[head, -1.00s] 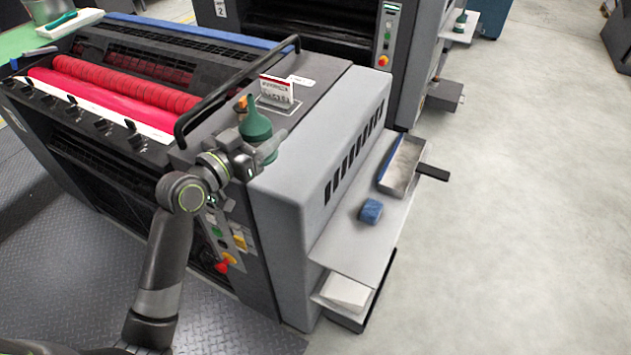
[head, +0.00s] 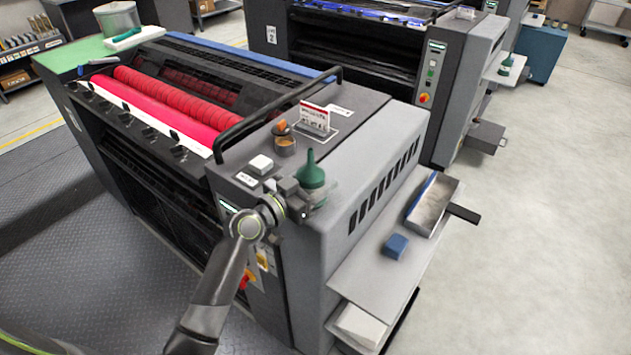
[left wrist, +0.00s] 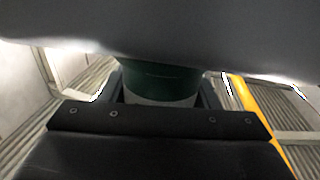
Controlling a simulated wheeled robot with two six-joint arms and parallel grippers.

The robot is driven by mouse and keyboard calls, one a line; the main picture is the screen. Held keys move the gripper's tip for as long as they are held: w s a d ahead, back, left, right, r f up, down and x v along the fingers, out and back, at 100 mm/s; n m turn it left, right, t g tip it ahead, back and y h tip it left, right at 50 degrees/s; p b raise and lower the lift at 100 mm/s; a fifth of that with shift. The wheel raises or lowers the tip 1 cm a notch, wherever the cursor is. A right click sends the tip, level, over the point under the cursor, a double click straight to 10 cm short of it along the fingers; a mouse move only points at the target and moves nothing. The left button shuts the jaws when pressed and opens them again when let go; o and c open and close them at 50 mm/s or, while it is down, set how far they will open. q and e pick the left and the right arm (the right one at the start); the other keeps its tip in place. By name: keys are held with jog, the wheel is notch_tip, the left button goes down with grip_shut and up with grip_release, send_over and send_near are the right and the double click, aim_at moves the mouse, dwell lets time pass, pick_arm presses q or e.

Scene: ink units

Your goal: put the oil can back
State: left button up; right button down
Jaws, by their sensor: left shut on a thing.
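The oil can (head: 312,178) is dark green with a round body and a pointed spout. In the head view it is upright at the near right part of the press's top. My left gripper (head: 306,203) is shut on it from the near left, low on its body. In the left wrist view the green oil can (left wrist: 160,80) sits between the two dark fingers (left wrist: 160,95). A large grey surface hides its upper part there. I cannot tell whether its base touches the press. My right gripper is not in view.
The grey press (head: 370,150) carries an orange-topped jar (head: 284,140), a card holder (head: 314,120) and a white block (head: 261,164) near the can. Its side shelf (head: 375,265) holds a blue block (head: 395,246) and a tray (head: 432,205). Another green can (head: 506,62) stands on the farther press.

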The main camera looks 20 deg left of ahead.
pick_arm(q)
jog(key=shift+f, duration=0.15)
jog(key=shift+f, duration=0.15)
jog(key=o, duration=1.3)
jog(key=shift+c, duration=0.2)
jog(key=shift+r, duration=0.25)
jog(key=b+v, duration=0.3)
jog(key=v, duration=0.9)
